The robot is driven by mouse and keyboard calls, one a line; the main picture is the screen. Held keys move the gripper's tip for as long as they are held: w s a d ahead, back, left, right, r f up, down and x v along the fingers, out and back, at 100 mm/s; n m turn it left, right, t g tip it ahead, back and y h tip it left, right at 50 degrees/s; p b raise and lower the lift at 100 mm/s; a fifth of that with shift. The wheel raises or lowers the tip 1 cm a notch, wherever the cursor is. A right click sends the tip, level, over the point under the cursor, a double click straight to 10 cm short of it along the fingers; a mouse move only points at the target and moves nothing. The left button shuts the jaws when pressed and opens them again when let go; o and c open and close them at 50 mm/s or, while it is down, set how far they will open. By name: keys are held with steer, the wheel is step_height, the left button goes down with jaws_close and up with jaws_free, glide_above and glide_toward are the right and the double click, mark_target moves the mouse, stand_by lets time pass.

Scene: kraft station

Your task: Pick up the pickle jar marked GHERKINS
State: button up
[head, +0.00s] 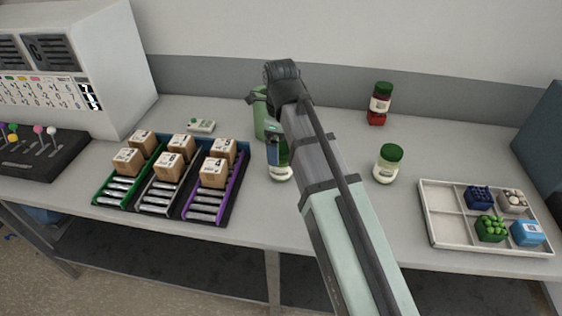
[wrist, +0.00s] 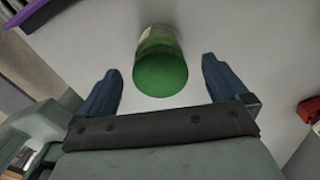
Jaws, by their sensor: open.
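A glass jar with a green lid (head: 281,172) stands on the table beneath my gripper (head: 275,150), partly hidden by my arm. In the wrist view a green-lidded jar (wrist: 160,72) shows between and beyond the two blue fingers of my gripper (wrist: 160,68). The fingers are spread with clear gaps on both sides of it. A second jar with a green lid and pale contents (head: 387,164) stands to the right of my arm. A jar with red contents and a white label (head: 379,104) stands farther back. No jar's label can be read here.
A rack with green, grey and purple lanes (head: 232,196) holding small boxes lies to the left. A white divided tray (head: 447,238) with small colored items lies at the right. A white machine (head: 115,60) stands at the back left. The table between the right-hand jars and tray is clear.

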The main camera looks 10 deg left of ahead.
steer(key=shift+d+f, duration=0.1)
steer(key=shift+f, duration=2.5)
steer(key=c, duration=1.5)
